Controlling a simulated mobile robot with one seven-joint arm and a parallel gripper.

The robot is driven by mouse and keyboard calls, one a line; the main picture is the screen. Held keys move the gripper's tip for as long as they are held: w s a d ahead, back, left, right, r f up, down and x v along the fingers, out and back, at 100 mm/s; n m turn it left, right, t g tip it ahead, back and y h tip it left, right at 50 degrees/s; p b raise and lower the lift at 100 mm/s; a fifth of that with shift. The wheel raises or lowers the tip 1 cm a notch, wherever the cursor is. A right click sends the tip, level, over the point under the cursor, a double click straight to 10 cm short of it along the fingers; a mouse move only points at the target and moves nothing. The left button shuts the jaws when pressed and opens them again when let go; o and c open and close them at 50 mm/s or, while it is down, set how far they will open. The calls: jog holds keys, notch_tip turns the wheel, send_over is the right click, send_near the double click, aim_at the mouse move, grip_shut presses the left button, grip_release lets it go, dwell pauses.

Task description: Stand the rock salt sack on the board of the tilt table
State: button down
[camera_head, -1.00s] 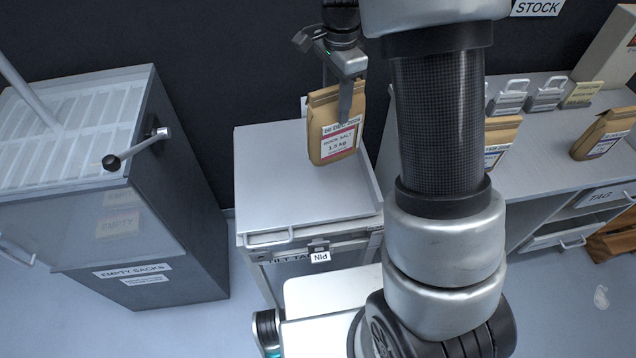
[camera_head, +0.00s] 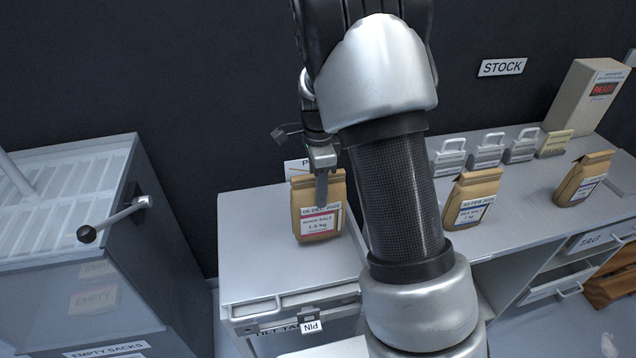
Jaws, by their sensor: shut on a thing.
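The rock salt sack (camera_head: 316,222) is a brown paper sack with a white and red label reading 1.5 kg. It is upright over the far right part of the tilt table's pale board (camera_head: 265,258). My gripper (camera_head: 321,190) is above it, shut on its upper part, with one finger showing down its front. The sack's base looks at or very near the board; I cannot tell whether it touches. My arm hides the board's right side.
The stock bench at right holds a blue-label sack (camera_head: 471,200), another brown sack (camera_head: 583,180) and several grey handled weights (camera_head: 487,150). The empty sacks cabinet (camera_head: 150,235), with a lever handle (camera_head: 115,218), stands at left. The board's front left is clear.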

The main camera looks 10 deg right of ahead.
jog(key=shift+f, duration=1.65)
jog(key=c, duration=1)
grip_release()
jog(key=shift+c, duration=0.2)
